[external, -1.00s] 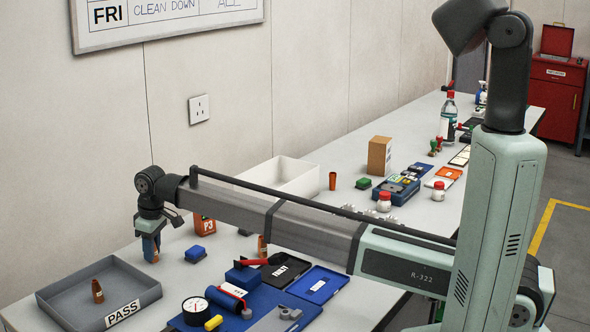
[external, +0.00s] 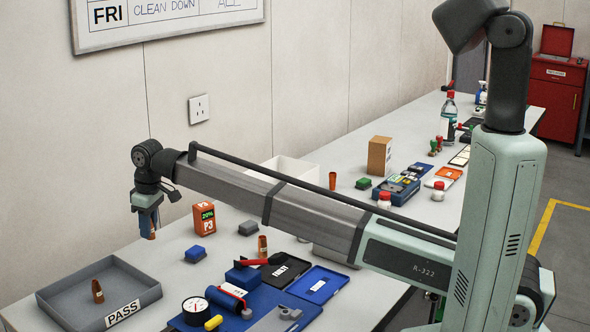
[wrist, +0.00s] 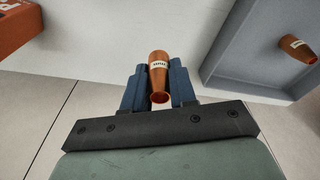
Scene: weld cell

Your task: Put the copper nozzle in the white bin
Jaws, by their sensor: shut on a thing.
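My gripper (external: 150,228) is shut on a copper nozzle (wrist: 158,78) with a pale printed band, seen between the blue fingers in the wrist view. In the external view only the nozzle's lower tip shows below the fingers, raised above the table's back left part. The white bin (external: 296,170) stands by the wall, mostly hidden behind my arm. Further copper nozzles stand on the table near the black tray (external: 262,246) and beyond the bin (external: 332,181).
A blue mat (external: 262,318) with a gauge (external: 196,310) is in front. A cardboard box (external: 380,156) stands farther back.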

